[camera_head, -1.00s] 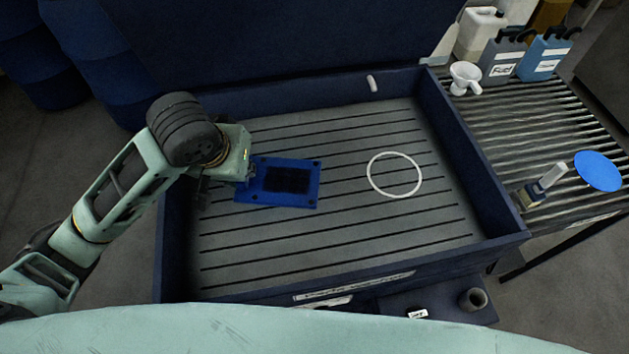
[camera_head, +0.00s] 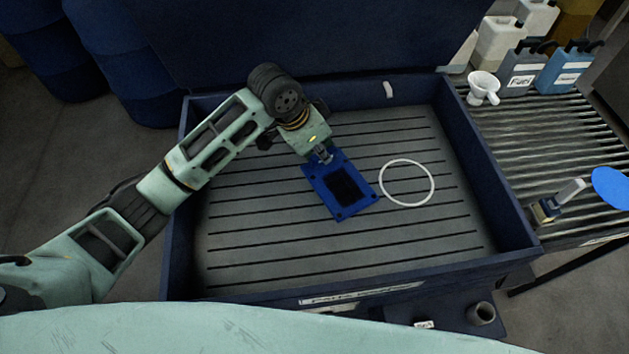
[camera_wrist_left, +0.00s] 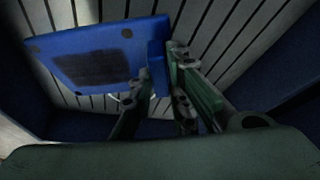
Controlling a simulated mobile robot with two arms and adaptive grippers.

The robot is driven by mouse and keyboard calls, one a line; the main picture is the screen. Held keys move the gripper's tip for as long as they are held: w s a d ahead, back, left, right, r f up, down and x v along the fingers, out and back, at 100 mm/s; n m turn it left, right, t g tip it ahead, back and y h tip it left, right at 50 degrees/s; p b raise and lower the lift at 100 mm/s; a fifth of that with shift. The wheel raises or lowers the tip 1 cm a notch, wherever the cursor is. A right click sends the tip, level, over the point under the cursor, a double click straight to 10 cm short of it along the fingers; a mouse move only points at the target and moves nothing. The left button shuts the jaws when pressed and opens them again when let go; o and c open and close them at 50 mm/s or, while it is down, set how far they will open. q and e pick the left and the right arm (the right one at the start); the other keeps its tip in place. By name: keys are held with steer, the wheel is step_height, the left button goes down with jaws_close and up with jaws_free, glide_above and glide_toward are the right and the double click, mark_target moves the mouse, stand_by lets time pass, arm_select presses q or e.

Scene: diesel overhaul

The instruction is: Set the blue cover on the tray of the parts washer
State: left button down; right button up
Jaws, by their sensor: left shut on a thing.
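The blue cover (camera_head: 328,200) is a flat blue plate with a dark rectangular patch and corner holes. My left gripper (camera_head: 323,155) is shut on its far edge and holds it over the slatted tray (camera_head: 270,240) of the parts washer. The left wrist view shows the blue cover (camera_wrist_left: 75,40) with its thick edge between the fingers of the left gripper (camera_wrist_left: 160,75). I cannot tell how high it is above the slats. My right gripper is not in view.
A white ring (camera_head: 382,190) lies on the tray, right of the cover. Dark blue walls (camera_head: 490,170) surround the tray. The tray's front is clear.

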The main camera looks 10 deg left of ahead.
arm_select(q)
steer(key=p, duration=0.3)
glide_above(279, 194)
step_height(279, 194, down, 6)
steer(key=shift+w+d+f, duration=0.1)
steer(key=shift+d, duration=0.05)
step_height(279, 194, down, 3)
steer(key=shift+f+p, duration=0.15)
steer(key=shift+p, duration=0.45)
steer(key=shift+f, duration=0.45)
steer(key=c, duration=2.1)
jaws_free()
steer(key=shift+f, duration=0.1)
steer(key=o, duration=0.4)
steer(key=b+v, duration=0.1)
steer(key=v, duration=1.1)
